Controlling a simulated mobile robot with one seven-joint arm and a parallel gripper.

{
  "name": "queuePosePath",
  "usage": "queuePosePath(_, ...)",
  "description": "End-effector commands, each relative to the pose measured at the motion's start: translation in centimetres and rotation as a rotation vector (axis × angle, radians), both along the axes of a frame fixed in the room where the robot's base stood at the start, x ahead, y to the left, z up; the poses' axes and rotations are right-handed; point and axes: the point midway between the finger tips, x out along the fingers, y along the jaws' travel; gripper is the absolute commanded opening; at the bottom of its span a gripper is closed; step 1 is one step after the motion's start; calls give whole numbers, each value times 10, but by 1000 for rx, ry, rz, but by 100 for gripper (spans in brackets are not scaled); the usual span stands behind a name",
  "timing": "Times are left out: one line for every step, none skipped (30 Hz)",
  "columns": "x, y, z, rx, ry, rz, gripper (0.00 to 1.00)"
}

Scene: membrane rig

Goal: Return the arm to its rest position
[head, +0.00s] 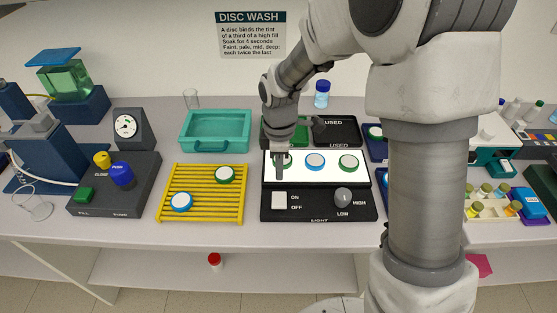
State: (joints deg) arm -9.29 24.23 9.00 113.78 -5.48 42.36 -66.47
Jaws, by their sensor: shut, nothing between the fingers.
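My arm rises at the right of the head view and bends over to the left. My gripper (279,173) is shut and empty, pointing down over the left part of the lit white panel of the light box (318,207). A green-rimmed disc there is partly hidden behind my gripper. I cannot tell whether the fingertips touch the disc or the panel. A blue-rimmed disc (315,162) and another green-rimmed disc (348,163) lie to the right on the same panel.
A yellow rack (204,210) holds a blue-rimmed and a green-rimmed disc. A teal tray (215,130) stands behind it. A black tray marked USED (340,130) lies behind the light box. The pump box (115,185) is at left. A vial rack (490,208) is at right.

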Motion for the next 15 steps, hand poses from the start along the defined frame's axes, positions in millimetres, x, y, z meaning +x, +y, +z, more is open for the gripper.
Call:
queuePosePath(0,0,0,0,0,0,0)
queuePosePath(0,0,0,0,0,0,0)
queuePosePath(0,0,0,0,0,0,0)
queuePosePath(0,0,0,0,0,-1,0)
queuePosePath(0,0,1,0,-2,-4,0)
queuePosePath(-1,-2,4,0,-6,-13,0)
queuePosePath(-1,-3,7,0,-10,-25,0)
queuePosePath(-2,-5,11,-1,-16,-41,0)
queuePosePath(-3,-9,19,0,-28,-71,0)
queuePosePath(-5,-12,26,1,-39,-99,0)
queuePosePath(-7,-16,34,1,-50,-131,0)
queuePosePath(-10,-21,46,4,-67,-180,0)
queuePosePath(-14,-26,55,6,-81,-221,0)
queuePosePath(-17,-30,64,9,-95,-264,0)
queuePosePath(-22,-37,76,14,-115,-323,0)
